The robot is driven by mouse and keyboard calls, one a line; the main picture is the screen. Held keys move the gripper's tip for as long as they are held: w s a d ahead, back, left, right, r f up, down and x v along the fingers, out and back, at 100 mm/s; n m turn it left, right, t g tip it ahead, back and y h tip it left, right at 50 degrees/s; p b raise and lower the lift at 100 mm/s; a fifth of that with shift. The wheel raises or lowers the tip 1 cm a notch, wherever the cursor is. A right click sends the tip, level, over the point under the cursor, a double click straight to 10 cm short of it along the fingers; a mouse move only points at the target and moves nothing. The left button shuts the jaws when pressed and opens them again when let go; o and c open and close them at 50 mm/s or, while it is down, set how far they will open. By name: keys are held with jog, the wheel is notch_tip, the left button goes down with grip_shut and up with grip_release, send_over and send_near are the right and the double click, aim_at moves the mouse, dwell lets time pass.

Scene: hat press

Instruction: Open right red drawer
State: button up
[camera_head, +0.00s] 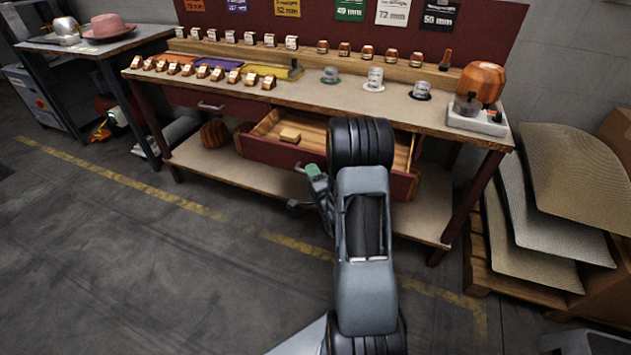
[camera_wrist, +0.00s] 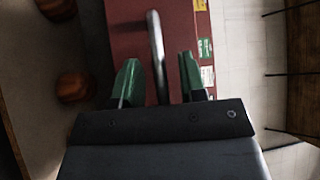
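The right red drawer (camera_head: 270,150) stands pulled out from under the workbench, its wooden inside showing. A small light wooden block (camera_head: 290,135) lies in it. My gripper (camera_head: 310,175) is in front of the drawer face, and my arm hides part of the drawer. In the wrist view, the dark red drawer front (camera_wrist: 125,35) shows with its metal handle (camera_wrist: 156,45). My gripper's two green fingers (camera_wrist: 161,80) are apart, one on each side of the handle, with a visible gap to it. Whether either finger touches the handle further down is hidden.
The left drawer (camera_head: 235,109) is closed. The workbench top (camera_head: 310,95) carries rows of small wooden and white pieces and a wooden hat block (camera_head: 482,82). A lower shelf (camera_head: 205,165) lies beneath. Stacked woven sheets (camera_head: 560,200) stand on the right. The floor at front left is clear.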

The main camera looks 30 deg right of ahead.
jog(key=p+v, duration=0.4)
jog(key=v, duration=0.9)
jog(key=shift+s+p, duration=0.3)
jog(key=shift+s, duration=0.05)
